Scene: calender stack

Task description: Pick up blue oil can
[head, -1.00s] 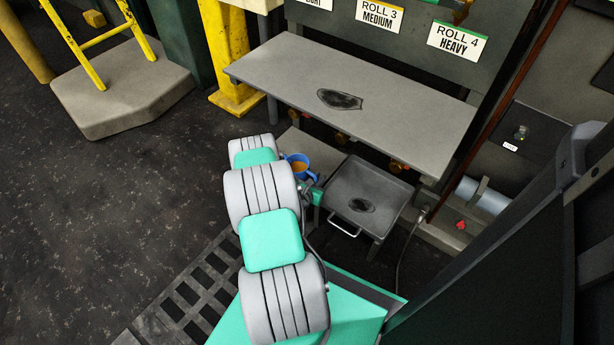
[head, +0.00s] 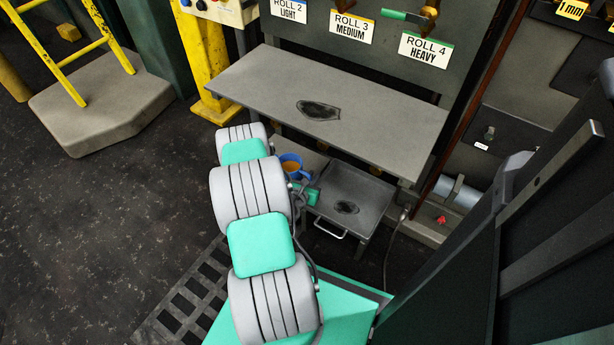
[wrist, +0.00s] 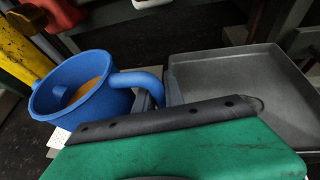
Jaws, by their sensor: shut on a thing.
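The blue oil can (wrist: 102,112) is a round, open-topped blue vessel with a thick looped handle and orange-brown liquid inside. In the wrist view it stands at the left, just beyond my gripper (wrist: 158,92). The dark fingers are shut on its handle, partly hidden by the green gripper body. In the head view the can (head: 291,175) is small, below the grey table's front edge and left of the metal tray. My gripper (head: 300,186) is at its right side there, and my arm hides part of the area.
A grey metal tray (head: 368,195) with a dark stain is close to the right of my gripper. The grey table (head: 370,133) overhangs behind it. A yellow post (head: 205,60) stands behind at the left. Dark floor (head: 120,200) at the left is clear.

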